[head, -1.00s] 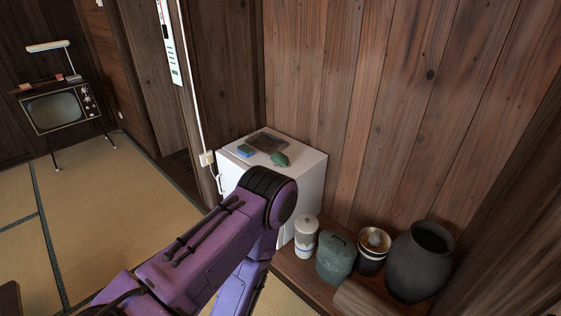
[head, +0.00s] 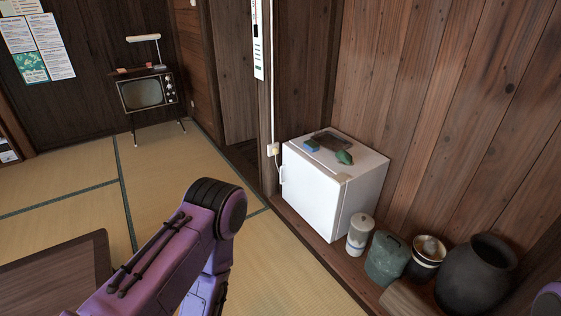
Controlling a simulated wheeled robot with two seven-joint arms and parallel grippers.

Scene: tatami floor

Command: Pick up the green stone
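The green stone (head: 344,157) lies on top of a small white fridge (head: 366,169) against the wooden wall, right of the middle of the head view. A blue block (head: 311,146) and a flat dark tray (head: 331,140) lie beside it on the same top. My purple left arm comes in from the lower left, with its elbow in front of the tatami and apart from the fridge. Neither gripper shows in the frame. Only a small purple piece, perhaps of my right arm, shows at the lower right edge.
A pale canister (head: 359,236), a green pot (head: 386,260), a dark-banded jar (head: 426,257) and a large black jar (head: 477,277) stand right of the fridge. A low table (head: 57,268) is at lower left. A television (head: 146,92) stands at the back. Tatami before the fridge is clear.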

